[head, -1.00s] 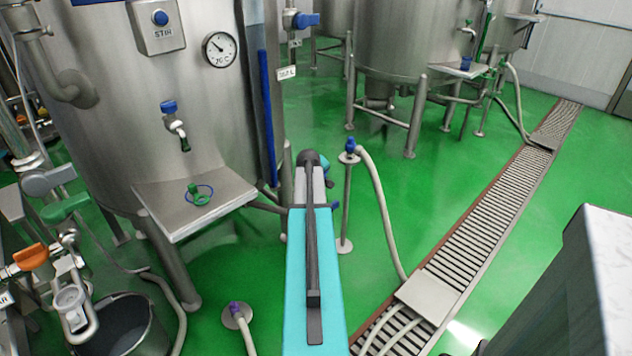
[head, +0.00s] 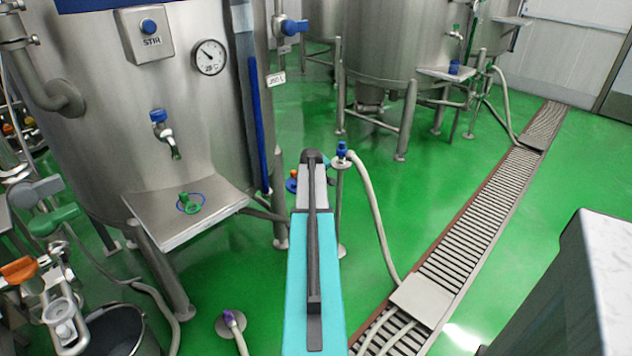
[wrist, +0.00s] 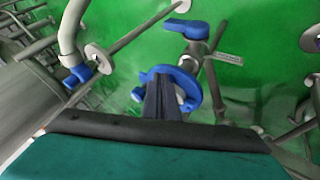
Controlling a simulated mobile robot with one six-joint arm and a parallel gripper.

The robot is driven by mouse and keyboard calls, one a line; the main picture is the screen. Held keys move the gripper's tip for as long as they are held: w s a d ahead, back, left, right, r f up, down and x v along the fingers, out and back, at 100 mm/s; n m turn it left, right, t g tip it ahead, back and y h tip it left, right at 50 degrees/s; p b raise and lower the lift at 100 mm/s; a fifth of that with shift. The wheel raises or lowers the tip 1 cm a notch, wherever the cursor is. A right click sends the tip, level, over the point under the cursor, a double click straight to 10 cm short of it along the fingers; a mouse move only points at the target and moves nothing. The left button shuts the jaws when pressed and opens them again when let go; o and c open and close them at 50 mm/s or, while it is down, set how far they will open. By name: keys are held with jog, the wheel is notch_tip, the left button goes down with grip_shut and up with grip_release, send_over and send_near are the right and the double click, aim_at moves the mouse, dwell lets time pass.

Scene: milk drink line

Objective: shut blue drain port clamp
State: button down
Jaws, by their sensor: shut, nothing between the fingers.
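The blue drain port clamp (wrist: 146,77) shows in the wrist view as a blue ring around a pale pipe end. My gripper (wrist: 165,84) is shut and empty, its dark fingers in front of the ring and hiding its middle. I cannot tell whether they touch it, or whether the clamp is open or shut. A blue valve handle (wrist: 186,29) on a steel pipe is just beyond the ring.
A hose with a blue end (wrist: 80,74) stands on a post left of the clamp in the wrist view; its blue end also shows in the head view (head: 341,150). A large steel tank (head: 110,90) is at left.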

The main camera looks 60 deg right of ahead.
dwell(0.4)
jog(key=s+a+r+p, duration=0.1)
jog(key=s+r+p, duration=0.3)
jog(key=s+r, duration=0.2)
jog(key=shift+r, duration=1)
jog(key=shift+a, duration=0.1)
